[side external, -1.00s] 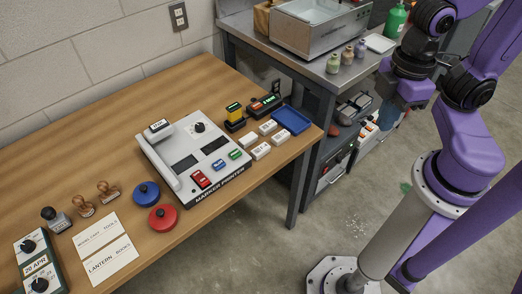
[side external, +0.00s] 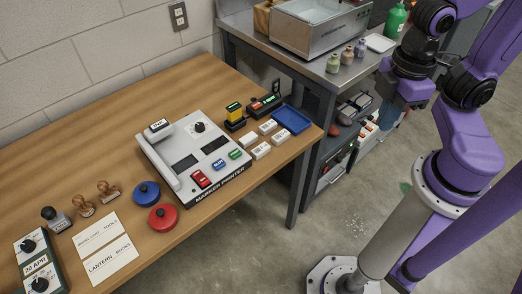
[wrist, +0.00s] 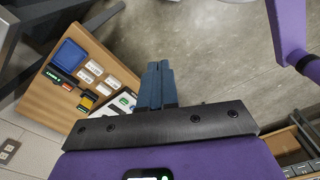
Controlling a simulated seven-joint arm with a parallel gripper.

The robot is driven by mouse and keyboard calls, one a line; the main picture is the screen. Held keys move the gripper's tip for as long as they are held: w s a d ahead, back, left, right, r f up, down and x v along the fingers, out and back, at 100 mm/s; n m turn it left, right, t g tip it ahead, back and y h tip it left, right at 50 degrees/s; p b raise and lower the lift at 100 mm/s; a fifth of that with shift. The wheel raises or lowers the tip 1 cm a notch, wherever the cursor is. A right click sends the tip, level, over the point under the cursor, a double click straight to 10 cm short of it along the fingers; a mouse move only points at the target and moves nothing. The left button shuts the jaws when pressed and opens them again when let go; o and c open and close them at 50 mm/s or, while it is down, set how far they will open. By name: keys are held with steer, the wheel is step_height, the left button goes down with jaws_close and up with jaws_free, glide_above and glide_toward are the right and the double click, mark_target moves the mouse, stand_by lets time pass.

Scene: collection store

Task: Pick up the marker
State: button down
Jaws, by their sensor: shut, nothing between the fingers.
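I cannot pick out a marker pen for certain. My gripper (side external: 412,101) is off to the right of the table, over the floor in front of the metal bench, well apart from the device. In the wrist view its blue fingers (wrist: 158,68) are together and empty.
A blue tray (side external: 292,120), white labelled blocks (side external: 261,151), a yellow-black stamp (side external: 234,116), red (side external: 163,218) and blue (side external: 147,194) round tins and wooden-handled stamps (side external: 83,205) stand on the table. The metal bench (side external: 315,72) holds a steel basin and bottles.

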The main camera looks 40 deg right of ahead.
steer(key=c, duration=0.6)
jaws_free()
steer(key=shift+o, duration=0.2)
